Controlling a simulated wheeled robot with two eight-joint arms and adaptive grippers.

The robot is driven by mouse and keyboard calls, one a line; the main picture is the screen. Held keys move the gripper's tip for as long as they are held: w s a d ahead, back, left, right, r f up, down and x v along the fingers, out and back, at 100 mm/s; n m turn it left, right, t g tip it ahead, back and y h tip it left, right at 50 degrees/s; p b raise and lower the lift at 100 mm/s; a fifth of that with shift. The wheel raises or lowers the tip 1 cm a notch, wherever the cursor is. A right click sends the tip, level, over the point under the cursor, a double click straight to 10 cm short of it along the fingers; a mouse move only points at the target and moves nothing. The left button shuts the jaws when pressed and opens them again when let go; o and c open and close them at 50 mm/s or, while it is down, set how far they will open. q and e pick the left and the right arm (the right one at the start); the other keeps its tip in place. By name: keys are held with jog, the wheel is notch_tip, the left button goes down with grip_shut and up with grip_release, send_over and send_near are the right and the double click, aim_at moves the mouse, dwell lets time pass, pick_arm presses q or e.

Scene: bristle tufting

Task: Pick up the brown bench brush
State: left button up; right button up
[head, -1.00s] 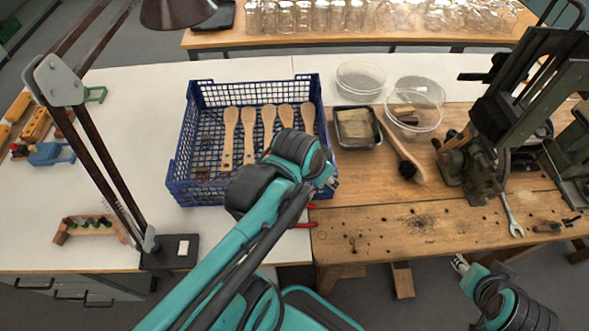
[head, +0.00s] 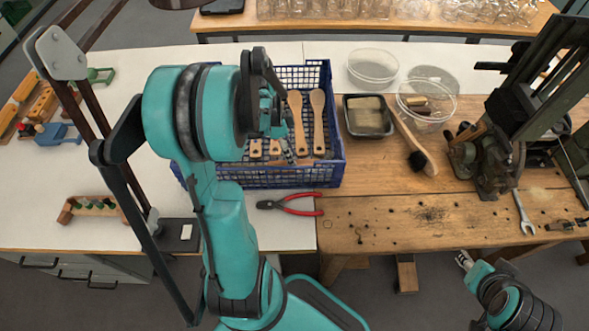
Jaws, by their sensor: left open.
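The brown bench brush (head: 426,157) lies on the wooden bench, right of the small black tray. Its curved wooden handle runs up toward the clear tubs and its dark bristles show at the lower end. My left gripper (head: 287,150) is open over the blue crate, left of the brush and well apart from it. My own wrist hides part of the gripper. My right gripper (head: 463,260) is low at the bench's front edge, below the brush, too small to tell open or shut.
The blue crate (head: 334,172) holds wooden brush blanks. Red-handled pliers (head: 300,206) lie in front of it. The black tray (head: 367,132), clear tubs (head: 372,66) and a dark machine (head: 490,155) surround the brush. The bench in front of the brush is mostly clear.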

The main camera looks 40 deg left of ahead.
aim_at(302, 162)
pick_arm(q)
jog(key=b+x, duration=0.2)
jog(key=x, duration=0.2)
jog(key=shift+s+f, duration=0.1)
jog(key=shift+f, duration=0.25)
jog(key=shift+d+f+b, duration=0.2)
jog(key=shift+f+b, duration=0.1)
jog(key=shift+f, duration=0.15)
jog(key=shift+r, duration=0.1)
jog(key=shift+c, duration=0.6)
jog(key=c, duration=0.9)
